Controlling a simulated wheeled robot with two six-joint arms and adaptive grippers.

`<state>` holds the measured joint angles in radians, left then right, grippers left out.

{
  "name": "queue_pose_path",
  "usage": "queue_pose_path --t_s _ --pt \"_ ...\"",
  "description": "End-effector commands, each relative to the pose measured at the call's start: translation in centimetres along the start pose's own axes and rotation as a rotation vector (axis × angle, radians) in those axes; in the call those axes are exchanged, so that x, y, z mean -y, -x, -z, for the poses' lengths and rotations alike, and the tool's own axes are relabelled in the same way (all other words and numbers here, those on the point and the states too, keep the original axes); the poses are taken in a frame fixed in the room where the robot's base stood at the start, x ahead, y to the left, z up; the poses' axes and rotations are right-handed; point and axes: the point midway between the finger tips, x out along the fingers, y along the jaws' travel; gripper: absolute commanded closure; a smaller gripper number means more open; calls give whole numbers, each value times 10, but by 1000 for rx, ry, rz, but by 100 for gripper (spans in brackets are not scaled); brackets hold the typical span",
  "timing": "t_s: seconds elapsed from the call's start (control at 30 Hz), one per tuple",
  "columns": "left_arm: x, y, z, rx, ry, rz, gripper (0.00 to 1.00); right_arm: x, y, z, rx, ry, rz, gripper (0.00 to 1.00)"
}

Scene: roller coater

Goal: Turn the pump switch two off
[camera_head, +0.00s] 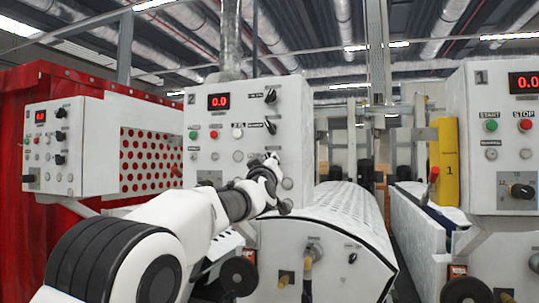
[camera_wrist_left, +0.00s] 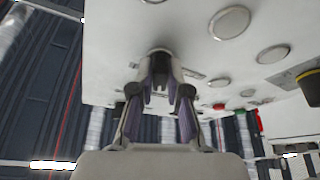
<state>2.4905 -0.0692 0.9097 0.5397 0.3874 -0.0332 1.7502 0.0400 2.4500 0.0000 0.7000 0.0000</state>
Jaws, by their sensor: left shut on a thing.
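The white control box marked 2 (camera_head: 205,130) stands ahead of me in the head view. My left gripper (camera_head: 272,164) reaches up to the lower right part of its front panel. In the left wrist view the two fingers of my left gripper (camera_wrist_left: 160,88) close around a dark switch knob (camera_wrist_left: 159,57) on the white panel. The fingers hide much of the knob, and I cannot read its label or its exact setting. Two other black switches, an upper one (camera_head: 270,96) and a lower one (camera_head: 269,126), sit above the gripper. My right gripper is not in view.
A red display (camera_head: 219,102) on box 2 reads 0.0. A perforated white roller cover (camera_head: 342,210) lies right below the box. Another control box marked 1 (camera_head: 503,140) stands at the right, and a smaller box (camera_head: 90,147) at the left before red panels (camera_head: 30,235).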

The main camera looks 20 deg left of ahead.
Motion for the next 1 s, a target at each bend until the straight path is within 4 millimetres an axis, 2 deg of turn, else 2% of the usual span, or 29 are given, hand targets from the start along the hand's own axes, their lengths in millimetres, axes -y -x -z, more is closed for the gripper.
queue_pose_path --t_s 0.03,0.2,0.67,0.7,0.77,1.0 --pt "-2 -1 2 2 18 7 100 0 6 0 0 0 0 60" --pt "-1 0 0 2 62 25 100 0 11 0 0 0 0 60" --pt "0 0 -1 0 80 32 100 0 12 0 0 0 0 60" --pt "0 0 -1 0 80 32 81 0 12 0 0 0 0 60" --pt "0 0 0 0 80 32 60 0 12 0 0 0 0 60" --pt "0 0 0 -1 79 32 59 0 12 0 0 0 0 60"
